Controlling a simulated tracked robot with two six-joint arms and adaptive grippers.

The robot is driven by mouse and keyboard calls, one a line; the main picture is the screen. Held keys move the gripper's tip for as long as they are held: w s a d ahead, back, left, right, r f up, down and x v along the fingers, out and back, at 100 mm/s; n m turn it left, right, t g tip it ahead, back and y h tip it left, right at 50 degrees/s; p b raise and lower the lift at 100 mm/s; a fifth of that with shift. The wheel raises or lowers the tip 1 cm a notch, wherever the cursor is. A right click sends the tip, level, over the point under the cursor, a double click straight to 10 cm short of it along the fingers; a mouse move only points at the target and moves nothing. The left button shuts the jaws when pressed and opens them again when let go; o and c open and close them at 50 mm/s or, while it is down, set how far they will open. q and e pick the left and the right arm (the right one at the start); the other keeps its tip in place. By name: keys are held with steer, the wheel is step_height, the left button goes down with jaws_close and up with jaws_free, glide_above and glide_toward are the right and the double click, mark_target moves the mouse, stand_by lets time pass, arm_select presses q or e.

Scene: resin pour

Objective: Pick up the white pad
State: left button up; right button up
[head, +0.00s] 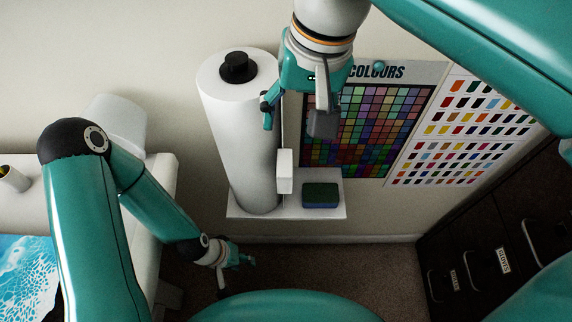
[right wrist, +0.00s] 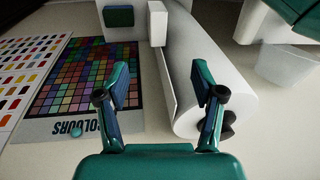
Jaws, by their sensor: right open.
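The white pad (head: 285,171) is a small upright white block on the wall shelf, between the tall white roll and a green and blue sponge. It also shows at the top of the right wrist view (right wrist: 157,23). My right gripper (head: 296,120) is open and empty, above the pad in the head view. In the right wrist view its fingers (right wrist: 162,82) are spread apart, with the pad beyond them and nothing between them. My left gripper (head: 236,270) hangs low below the shelf, its small fingers apart and empty.
The white roll (head: 240,140) stands close beside the pad on the shelf (head: 335,212). The sponge (head: 320,195) lies on the pad's other side. Colour charts (head: 365,130) hang on the wall behind. Dark drawers (head: 485,255) stand at right, a white table (head: 160,210) at left.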

glide_toward(286, 162)
steer(key=f, duration=0.3)
steer(key=a+f+b, duration=0.1)
steer(key=f, duration=0.1)
steer(key=shift+w, duration=0.35)
steer(key=shift+w+a+f, duration=0.1)
steer(key=shift+a+f, duration=0.05)
steer(key=shift+f, duration=1.2)
steer(key=shift+w+a+f, duration=0.1)
steer(key=shift+a+f, duration=0.05)
steer(key=shift+f, duration=1.15)
steer(key=shift+s, duration=0.1)
steer(key=c, duration=0.9)
